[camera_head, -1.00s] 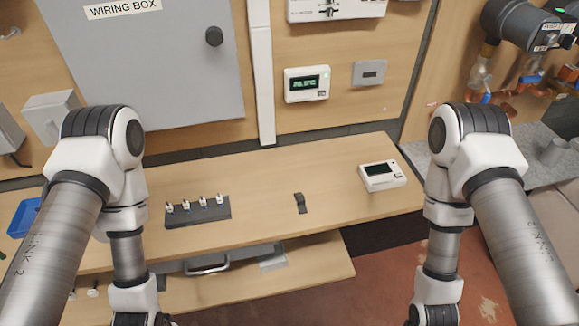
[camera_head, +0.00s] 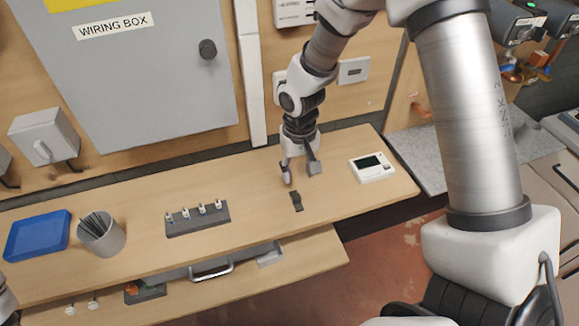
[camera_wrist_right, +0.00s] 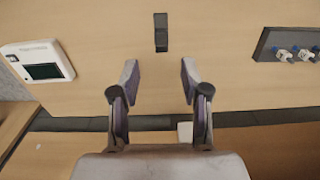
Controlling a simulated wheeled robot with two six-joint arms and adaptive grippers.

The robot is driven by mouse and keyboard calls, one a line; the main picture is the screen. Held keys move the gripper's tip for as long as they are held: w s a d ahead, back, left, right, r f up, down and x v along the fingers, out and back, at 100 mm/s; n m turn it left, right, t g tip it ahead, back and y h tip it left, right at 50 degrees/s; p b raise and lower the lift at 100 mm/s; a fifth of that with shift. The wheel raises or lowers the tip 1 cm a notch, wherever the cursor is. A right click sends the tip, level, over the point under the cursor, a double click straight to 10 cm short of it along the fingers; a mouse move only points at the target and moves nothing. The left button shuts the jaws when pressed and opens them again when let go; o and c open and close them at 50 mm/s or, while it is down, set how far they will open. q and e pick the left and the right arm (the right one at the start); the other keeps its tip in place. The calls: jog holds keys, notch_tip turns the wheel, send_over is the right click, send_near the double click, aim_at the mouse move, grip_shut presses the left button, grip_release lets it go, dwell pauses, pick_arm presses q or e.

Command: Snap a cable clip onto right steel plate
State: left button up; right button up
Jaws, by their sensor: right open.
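My right gripper (camera_head: 300,173) is open and empty above the wooden bench, fingers pointing down. It also shows open in the right wrist view (camera_wrist_right: 159,75). A small dark piece (camera_head: 297,201) lies on the bench just in front of it, apart from the fingers. The piece shows ahead of the fingertips in the wrist view (camera_wrist_right: 161,32). I cannot tell whether it is a cable clip or a steel plate. A dark block (camera_head: 182,231) to the left holds several small white-and-blue pieces (camera_head: 203,208), too small to identify. My left gripper is out of view.
A white device with a dark screen (camera_head: 372,168) lies right of the gripper. A grey cup of dark rods (camera_head: 101,240) and a blue tray (camera_head: 37,236) stand at the left. The wiring box (camera_head: 130,80) hangs behind. The bench between block and dark piece is clear.

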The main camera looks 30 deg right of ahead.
aim_at(297, 196)
notch_tip(297, 196, down, 8)
jog(key=b, duration=0.6)
jog(key=shift+w+a+f, duration=0.1)
jog(key=shift+w+f, duration=0.05)
jog(key=shift+f, duration=0.25)
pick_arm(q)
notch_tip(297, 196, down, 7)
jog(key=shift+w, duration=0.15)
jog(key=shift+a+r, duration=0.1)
pick_arm(e)
grip_shut()
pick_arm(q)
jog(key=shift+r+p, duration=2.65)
pick_arm(e)
jog(key=shift+r, duration=3.1)
